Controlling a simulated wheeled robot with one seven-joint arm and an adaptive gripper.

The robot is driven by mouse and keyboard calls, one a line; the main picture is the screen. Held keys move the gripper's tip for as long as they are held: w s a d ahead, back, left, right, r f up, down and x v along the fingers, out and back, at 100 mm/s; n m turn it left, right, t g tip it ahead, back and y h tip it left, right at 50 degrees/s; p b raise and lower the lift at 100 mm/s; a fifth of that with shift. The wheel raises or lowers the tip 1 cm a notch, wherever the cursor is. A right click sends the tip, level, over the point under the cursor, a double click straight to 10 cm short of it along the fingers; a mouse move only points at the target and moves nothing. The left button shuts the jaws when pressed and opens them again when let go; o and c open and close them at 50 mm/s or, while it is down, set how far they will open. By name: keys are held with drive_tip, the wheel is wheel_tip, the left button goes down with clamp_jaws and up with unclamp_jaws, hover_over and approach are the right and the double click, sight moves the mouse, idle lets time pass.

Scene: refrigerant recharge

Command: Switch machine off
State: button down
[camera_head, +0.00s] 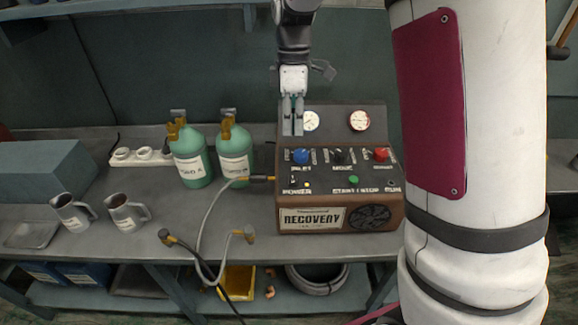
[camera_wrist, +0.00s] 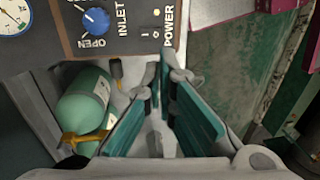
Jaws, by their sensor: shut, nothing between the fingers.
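The recovery machine (camera_head: 325,219) is a brown box with a dark sloped top, standing on the grey bench. Its POWER label (camera_head: 297,191) is at the left front of the panel. In the wrist view the POWER label (camera_wrist: 168,26) is close beyond my fingertips, beside small 1 and 0 marks and pale round spots. The switch's position is too small to tell. My gripper (camera_head: 292,132) points down over the left part of the machine, in front of the left gauge. Its teal fingers also show in the wrist view (camera_wrist: 161,76), with tips together and holding nothing.
Two green cylinders (camera_head: 236,156) stand left of the machine. A grey hose (camera_head: 206,225) hangs over the bench front.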

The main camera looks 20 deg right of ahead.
sight(292, 183)
drive_tip(key=shift+w+f, duration=0.1)
idle(0.3)
drive_tip(key=f+p, duration=0.1)
drive_tip(key=f, duration=0.3)
drive_tip(key=s+f+p, duration=0.1)
drive_tip(key=f, duration=0.3)
drive_tip(key=s+f+p, duration=0.1)
drive_tip(key=f, duration=0.3)
drive_tip(key=shift+a+f, duration=0.3)
drive_tip(key=shift+f, duration=0.6)
drive_tip(key=shift+w, duration=0.1)
